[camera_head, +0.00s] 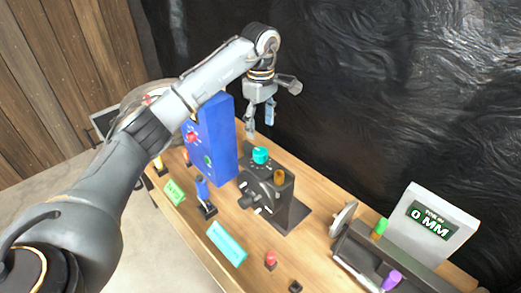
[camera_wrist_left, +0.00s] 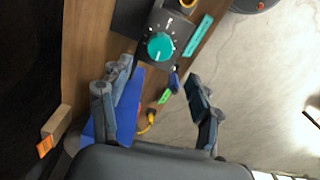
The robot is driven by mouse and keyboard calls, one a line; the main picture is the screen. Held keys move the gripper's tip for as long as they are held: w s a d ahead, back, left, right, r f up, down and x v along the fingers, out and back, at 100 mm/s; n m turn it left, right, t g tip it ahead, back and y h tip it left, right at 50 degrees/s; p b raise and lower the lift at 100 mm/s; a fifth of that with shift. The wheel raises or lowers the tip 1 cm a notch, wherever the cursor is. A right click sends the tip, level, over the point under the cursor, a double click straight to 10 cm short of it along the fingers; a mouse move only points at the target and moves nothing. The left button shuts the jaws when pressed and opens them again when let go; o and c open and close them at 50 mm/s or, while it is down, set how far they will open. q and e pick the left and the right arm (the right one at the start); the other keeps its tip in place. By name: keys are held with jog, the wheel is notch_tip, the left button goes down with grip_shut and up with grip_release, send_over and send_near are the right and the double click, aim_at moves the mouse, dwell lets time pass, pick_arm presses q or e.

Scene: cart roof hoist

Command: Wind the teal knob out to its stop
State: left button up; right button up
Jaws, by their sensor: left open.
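The teal knob (camera_head: 260,155) sits on top of a dark block-shaped device (camera_head: 285,205) on the wooden bench. In the left wrist view the teal knob (camera_wrist_left: 160,46) shows from above as a round dial with white marks around it. My left gripper (camera_head: 260,130) hangs pointing down just above the knob, apart from it. In the left wrist view its two fingers (camera_wrist_left: 158,88) are spread wide with nothing between them, and the knob lies beyond the fingertips. My right gripper is in neither view.
A blue box (camera_head: 222,140) with red and green buttons stands left of the device. A display (camera_head: 431,222) reading "0 MM" stands at the right, behind a dark vise-like unit with green and purple knobs. A teal label (camera_head: 227,243) lies at the bench's front.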

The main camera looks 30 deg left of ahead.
aim_at(260, 151)
pick_arm(q)
notch_tip(260, 151, down, 9)
jog(key=p, duration=0.3)
jog(key=shift+f, duration=0.8)
jog(key=c, duration=1.1)
jog(key=shift+c, duration=0.2)
